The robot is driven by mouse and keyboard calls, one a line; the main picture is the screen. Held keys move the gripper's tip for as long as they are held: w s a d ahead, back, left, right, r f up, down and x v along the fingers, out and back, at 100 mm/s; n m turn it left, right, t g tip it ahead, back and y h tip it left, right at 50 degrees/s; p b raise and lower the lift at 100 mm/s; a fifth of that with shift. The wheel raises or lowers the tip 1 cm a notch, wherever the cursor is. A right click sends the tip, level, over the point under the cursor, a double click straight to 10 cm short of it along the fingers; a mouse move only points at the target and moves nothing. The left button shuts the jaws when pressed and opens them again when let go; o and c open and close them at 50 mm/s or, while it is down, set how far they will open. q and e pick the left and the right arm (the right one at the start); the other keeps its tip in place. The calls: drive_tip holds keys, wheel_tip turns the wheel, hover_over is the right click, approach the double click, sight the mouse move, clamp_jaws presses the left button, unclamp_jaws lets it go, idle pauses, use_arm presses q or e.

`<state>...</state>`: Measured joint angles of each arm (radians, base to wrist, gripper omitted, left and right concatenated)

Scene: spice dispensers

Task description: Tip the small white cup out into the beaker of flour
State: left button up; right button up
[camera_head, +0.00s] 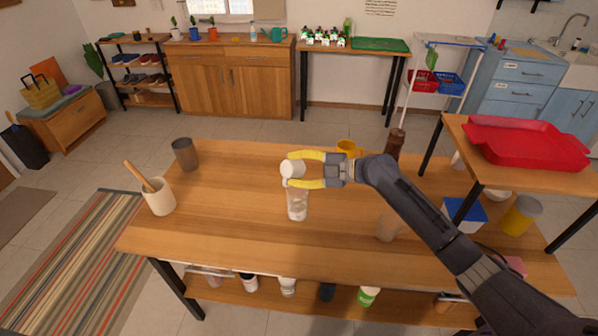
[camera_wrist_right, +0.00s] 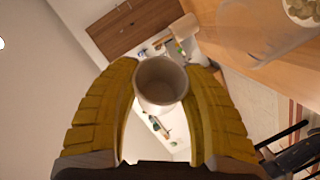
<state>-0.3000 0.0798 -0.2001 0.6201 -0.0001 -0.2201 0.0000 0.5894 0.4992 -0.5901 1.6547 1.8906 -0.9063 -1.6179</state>
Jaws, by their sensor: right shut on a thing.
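My right gripper (camera_head: 290,169) has its yellow fingers shut on the small white cup (camera_head: 292,169). It holds the cup above the clear beaker (camera_head: 297,207), close over its rim. The beaker stands upright on the wooden table and has pale matter low inside. In the right wrist view the cup (camera_wrist_right: 161,82) sits between the two fingers (camera_wrist_right: 160,85), with its hollow inside partly visible. The cup looks tilted; I cannot tell whether anything is left in it. A clear vessel (camera_wrist_right: 255,35) with pale lumps shows at the upper right of that view. My left gripper is not in view.
On the table (camera_head: 235,225) stand a grey metal cup (camera_head: 185,154), a cream crock (camera_head: 160,197) with a wooden handle, a yellow mug (camera_head: 347,147), a brown mill (camera_head: 395,142) and a clear glass (camera_head: 387,226) by my right arm. The front left tabletop is clear.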

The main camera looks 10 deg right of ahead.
drive_tip(key=shift+s+a+r+n+h, duration=0.1)
drive_tip(key=shift+s+a+n+h, duration=0.2)
drive_tip(key=shift+n+h, duration=0.35)
drive_tip(key=shift+a+f+n+h, duration=0.1)
drive_tip(key=shift+f+n+h, duration=0.1)
drive_tip(key=shift+n+h, duration=0.15)
